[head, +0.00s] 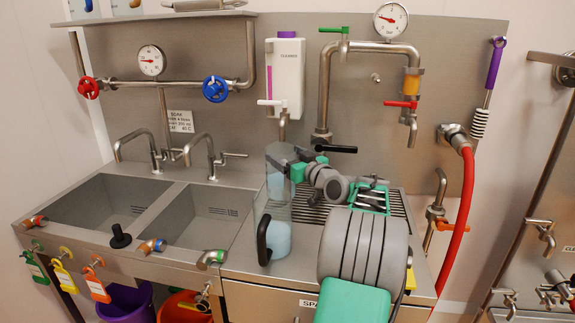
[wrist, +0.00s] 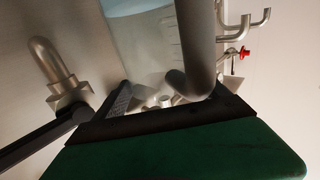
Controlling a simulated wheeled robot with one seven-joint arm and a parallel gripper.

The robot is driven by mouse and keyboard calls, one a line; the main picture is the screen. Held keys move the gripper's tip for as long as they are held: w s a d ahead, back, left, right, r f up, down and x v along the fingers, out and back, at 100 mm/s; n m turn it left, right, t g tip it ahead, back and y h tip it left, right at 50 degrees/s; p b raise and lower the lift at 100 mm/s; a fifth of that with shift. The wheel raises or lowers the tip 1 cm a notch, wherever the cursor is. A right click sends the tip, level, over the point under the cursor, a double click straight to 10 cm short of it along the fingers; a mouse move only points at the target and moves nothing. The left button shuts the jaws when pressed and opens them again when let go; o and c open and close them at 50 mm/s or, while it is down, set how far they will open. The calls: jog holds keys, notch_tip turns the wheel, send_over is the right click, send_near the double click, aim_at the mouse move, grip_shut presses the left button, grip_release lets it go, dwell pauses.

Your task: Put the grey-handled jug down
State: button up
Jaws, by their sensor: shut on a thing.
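The grey-handled jug (head: 279,163) is a clear, tall jug with pale blue contents low in it. In the head view it is upright at my gripper (head: 298,170), above and behind the front jug; I cannot tell whether its base touches anything. In the wrist view its clear wall (wrist: 145,60) and thick grey handle (wrist: 197,50) fill the middle. My gripper is shut on the jug, with the dark fingers at the handle's end. The exact grip is partly hidden.
A black-handled jug (head: 278,242) with blue contents stands on the counter in front, overlapping the held jug in view. Two sinks (head: 107,201) lie left. The ribbed drainboard (head: 308,212) is partly behind my arm. A cleaner dispenser (head: 286,78) hangs above.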

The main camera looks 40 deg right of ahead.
jog(key=shift+s+f, duration=0.1)
jog(key=shift+f, duration=1.45)
jog(key=shift+f, duration=0.15)
jog(key=o, duration=2)
jog(key=shift+f, duration=0.1)
jog(key=shift+c, duration=0.2)
jog(key=s+a+b, duration=0.1)
jog(key=s, duration=1.1)
jog(key=shift+a+b, duration=0.25)
jog(key=shift+b, duration=0.1)
